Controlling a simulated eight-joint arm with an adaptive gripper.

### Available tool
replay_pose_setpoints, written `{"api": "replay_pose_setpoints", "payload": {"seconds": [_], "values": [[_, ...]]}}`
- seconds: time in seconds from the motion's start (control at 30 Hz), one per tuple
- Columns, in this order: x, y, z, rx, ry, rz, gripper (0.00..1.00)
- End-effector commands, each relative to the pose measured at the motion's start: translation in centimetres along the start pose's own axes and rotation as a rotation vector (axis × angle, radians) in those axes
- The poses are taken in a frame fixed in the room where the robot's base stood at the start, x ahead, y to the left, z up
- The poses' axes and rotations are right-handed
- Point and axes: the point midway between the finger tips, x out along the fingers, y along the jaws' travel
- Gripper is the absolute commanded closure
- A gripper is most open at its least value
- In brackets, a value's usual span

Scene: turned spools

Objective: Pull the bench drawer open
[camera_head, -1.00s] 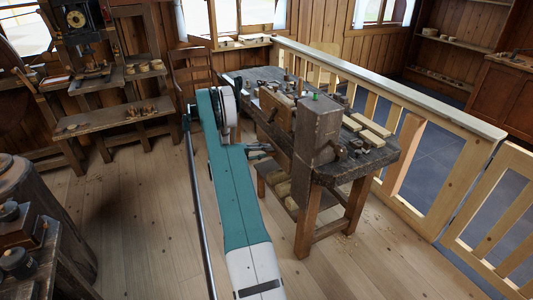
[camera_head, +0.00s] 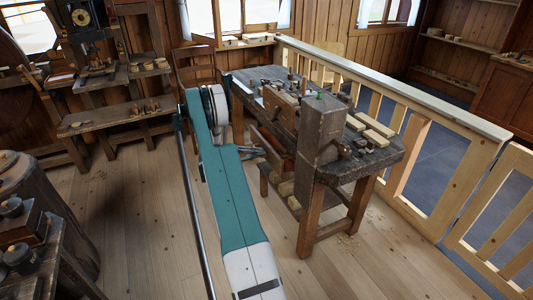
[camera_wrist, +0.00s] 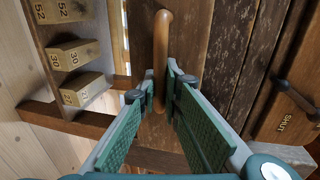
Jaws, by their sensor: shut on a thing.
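The bench (camera_head: 336,178) stands right of my arm in the head view. A brown drawer front (camera_head: 268,147) juts from its left side, beside my gripper (camera_head: 252,153). In the wrist view the drawer front (camera_wrist: 188,45) is a dark, worn wooden panel with a light-brown bar handle (camera_wrist: 162,45). My gripper (camera_wrist: 160,76) has its green fingers on either side of the handle and is shut on it. The lower part of the handle is partly hidden between the fingers. The drawer's inside does not show in the wrist view.
A brown panel marked SHUT (camera_wrist: 288,115) with a dark bar lies right in the wrist view. Numbered wooden blocks (camera_wrist: 75,54) sit on a shelf at left. A wooden railing (camera_head: 410,105) runs behind the bench. The floor (camera_head: 140,220) left of my arm is clear.

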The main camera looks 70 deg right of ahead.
Motion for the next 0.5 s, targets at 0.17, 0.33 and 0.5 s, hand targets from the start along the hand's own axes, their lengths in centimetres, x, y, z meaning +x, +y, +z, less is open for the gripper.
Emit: {"api": "replay_pose_setpoints", "payload": {"seconds": [0.17,0.33,0.5], "values": [[-5.0,1.1,0.1,-0.001,-0.004,0.000,1.00],[-9.5,2.1,0.1,0.000,-0.004,0.000,1.00],[-13.6,2.9,0.1,0.000,-0.003,0.000,1.00]]}}
